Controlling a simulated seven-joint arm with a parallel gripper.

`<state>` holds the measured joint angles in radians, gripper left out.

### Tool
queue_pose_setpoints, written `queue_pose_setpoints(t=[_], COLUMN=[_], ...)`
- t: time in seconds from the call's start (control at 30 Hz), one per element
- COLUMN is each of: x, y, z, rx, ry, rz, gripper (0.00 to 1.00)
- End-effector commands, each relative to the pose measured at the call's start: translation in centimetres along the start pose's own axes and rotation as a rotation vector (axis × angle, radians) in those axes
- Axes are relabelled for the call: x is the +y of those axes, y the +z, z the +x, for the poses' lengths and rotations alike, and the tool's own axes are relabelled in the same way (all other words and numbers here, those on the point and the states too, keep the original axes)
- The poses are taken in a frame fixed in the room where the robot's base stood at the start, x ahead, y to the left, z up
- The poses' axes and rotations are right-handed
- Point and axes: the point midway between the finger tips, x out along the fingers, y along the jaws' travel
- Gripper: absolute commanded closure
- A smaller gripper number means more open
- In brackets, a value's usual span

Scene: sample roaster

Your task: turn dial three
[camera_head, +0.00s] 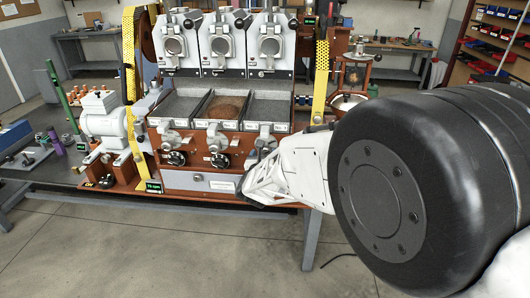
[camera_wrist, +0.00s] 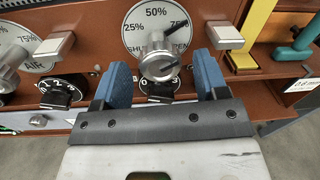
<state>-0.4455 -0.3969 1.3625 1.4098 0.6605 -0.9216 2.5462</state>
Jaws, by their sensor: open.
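In the wrist view my gripper (camera_wrist: 162,74) is open, with one blue finger on each side of the right-hand control column. Between the fingers a silver knob (camera_wrist: 156,52) stands in front of a white plate (camera_wrist: 150,18) marked in percent. Below it a small numbered dial (camera_wrist: 160,84) shows partly, mostly hidden by the silver knob and my gripper. I cannot tell whether the fingers touch anything. In the head view my gripper (camera_head: 262,180) is at the right of the roaster front, and the third dial is hidden there. The other two black dials, left (camera_head: 177,158) and middle (camera_head: 219,160), are visible.
A neighbouring black dial (camera_wrist: 58,92) and silver knob (camera_wrist: 8,72) lie left of my gripper. A silver lever handle (camera_wrist: 225,36) is close to the right finger. A yellow strip (camera_wrist: 250,35) and teal handle (camera_wrist: 296,50) are farther right.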

Motion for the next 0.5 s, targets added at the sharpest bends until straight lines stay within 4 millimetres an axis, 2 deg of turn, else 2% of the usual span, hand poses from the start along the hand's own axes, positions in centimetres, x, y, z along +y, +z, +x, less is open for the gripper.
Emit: queue_pose_setpoints(t=[0.2, 0.5], x=[0.0, 0.0], y=[-0.1, 0.0], z=[1.7, 2.5], rx=[0.001, 0.001], ry=[-0.001, 0.000], rz=[0.000, 0.000], gripper=[0.33, 0.33])
